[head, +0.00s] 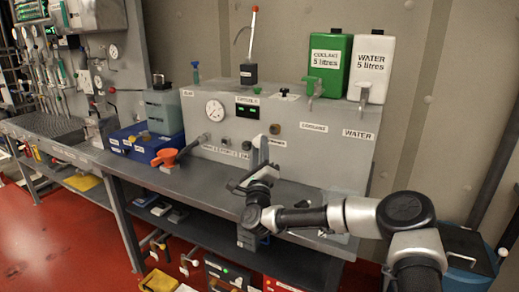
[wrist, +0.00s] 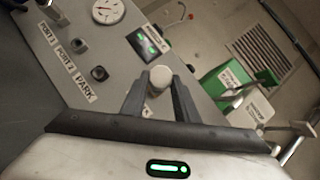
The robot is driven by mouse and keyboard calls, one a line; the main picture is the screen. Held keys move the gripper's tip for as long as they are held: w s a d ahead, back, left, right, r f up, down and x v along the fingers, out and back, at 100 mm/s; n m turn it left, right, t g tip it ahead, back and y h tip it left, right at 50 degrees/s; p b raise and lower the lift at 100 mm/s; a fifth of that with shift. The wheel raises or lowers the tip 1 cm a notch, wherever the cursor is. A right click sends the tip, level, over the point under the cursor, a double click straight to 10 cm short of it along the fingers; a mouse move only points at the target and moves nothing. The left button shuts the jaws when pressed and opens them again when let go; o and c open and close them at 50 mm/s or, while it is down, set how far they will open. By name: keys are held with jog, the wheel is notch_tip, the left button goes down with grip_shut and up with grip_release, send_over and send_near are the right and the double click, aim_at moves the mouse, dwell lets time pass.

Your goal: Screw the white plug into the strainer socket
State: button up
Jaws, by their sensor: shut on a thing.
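The white plug (wrist: 160,77) is gripped between the two finger tips of my gripper (wrist: 158,90) in the wrist view. Its pale round end faces up in that picture, with the grey panel beyond it. In the head view my gripper (head: 260,158) is in front of the lower middle of the grey panel, above the bench, and the plug cannot be made out there. No socket can be clearly read as the strainer socket. Whether the plug touches the panel cannot be told.
The grey panel (head: 220,139) carries a gauge (head: 215,110), a green display (head: 247,107) and small dark sockets (wrist: 99,73) near the PORT and PARK labels. Green (head: 330,62) and white (head: 371,68) cans stand on top. An orange funnel (head: 165,157) lies at left on the bench.

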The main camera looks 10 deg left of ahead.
jog(key=shift+s+f+b, duration=0.1)
jog(key=shift+f+b, duration=0.1)
jog(key=shift+b, duration=0.35)
jog(key=shift+w+d+r+b, duration=0.1)
jog(key=shift+w+d+b, duration=0.35)
jog(key=shift+w, duration=0.45)
jog(key=shift+w+d+b, duration=0.25)
jog(key=shift+w+b, duration=0.25)
jog(key=shift+w, duration=0.45)
jog(key=shift+w+d+r+b, duration=0.1)
jog(key=shift+w+d+b, duration=0.35)
jog(key=shift+w, duration=0.45)
jog(key=shift+a, duration=0.15)
jog(key=shift+b, duration=1.6)
jog(key=shift+w+d+f+b, duration=0.1)
jog(key=shift+w+d+b, duration=0.15)
jog(key=shift+w+b, duration=0.4)
jog(key=shift+w+d+b, duration=0.25)
jog(key=shift+w+b, duration=0.2)
jog(key=shift+w, duration=0.25)
jog(key=shift+f+m+t+h+b, duration=0.1)
jog(key=shift+m+t+h+b, duration=0.2)
jog(key=shift+m+h+b, duration=0.7)
jog(key=m+h, duration=0.1)
jog(key=m, duration=0.2)
jog(key=shift+a+t, duration=0.15)
jog(key=shift+t, duration=0.25)
